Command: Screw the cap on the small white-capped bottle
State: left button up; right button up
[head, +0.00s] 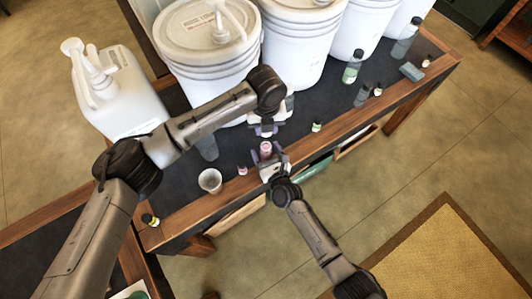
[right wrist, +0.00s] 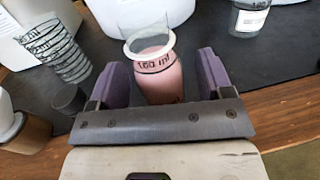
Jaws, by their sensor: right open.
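A small bottle with pink contents (right wrist: 160,82) stands on the dark tabletop in the right wrist view, with a pale ring at its neck and a clear part above it. In the head view the pink bottle (head: 266,148) shows between the fingers of my right gripper (head: 268,153). My right gripper is open, with its purple fingers on both sides of the bottle and gaps visible. My left gripper (head: 265,128) hangs just behind and above the bottle. Whether its jaws hold a cap is too small to tell. I cannot make out a loose white cap.
Large white buckets (head: 210,40) line the back, with a white pump jug (head: 118,95) at left. A cup (head: 210,181) stands left of the bottle. A small bottle (head: 317,126) stands to the right.

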jog(key=shift+w, duration=0.15)
jog(key=shift+c, duration=0.2)
grip_shut()
pick_arm(q)
jog(key=shift+f, duration=2.5)
